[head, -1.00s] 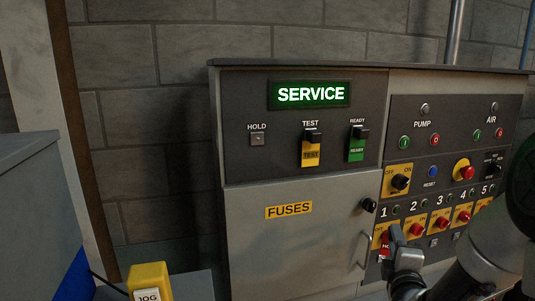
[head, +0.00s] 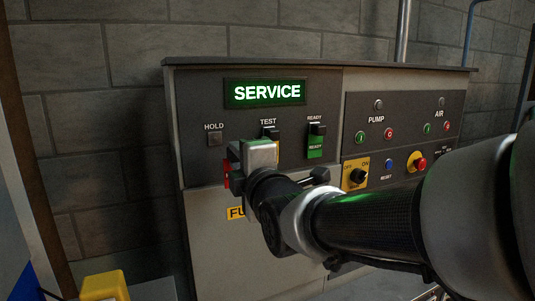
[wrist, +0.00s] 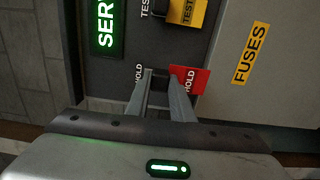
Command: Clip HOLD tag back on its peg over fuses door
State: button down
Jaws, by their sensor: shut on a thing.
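My gripper (head: 236,166) is shut on the red HOLD tag (head: 226,174), in front of the panel below and right of the HOLD peg (head: 214,140). In the wrist view the red tag (wrist: 190,79) shows at the right finger of my gripper (wrist: 164,73), its white HOLD lettering readable. The peg sits bare on a small square plate under the HOLD label. The fuses door (head: 212,265) is closed below, its yellow FUSES label partly hidden by my arm. The tag is apart from the peg.
A yellow TEST tag is mostly hidden behind my gripper; a green READY tag (head: 315,148) hangs to its right. The lit SERVICE display (head: 266,92) is above. PUMP and AIR buttons and a yellow-based knob (head: 357,176) are at right. A yellow box (head: 104,286) is at lower left.

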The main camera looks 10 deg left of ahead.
aim_at(215, 139)
jog(key=shift+s+a+r+g+y, duration=0.35)
jog(key=shift+s+a+r, duration=0.35)
jog(key=shift+s+r, duration=0.25)
jog(key=shift+f, duration=0.1)
jog(key=shift+p+x, duration=1.1)
jog(key=shift+x, duration=1.75)
jog(key=shift+b, duration=1.4)
jog(key=shift+w+a, duration=0.25)
jog(key=shift+w, duration=0.25)
jog(key=c, duration=1.5)
grip_release()
jog(key=shift+o, duration=0.2)
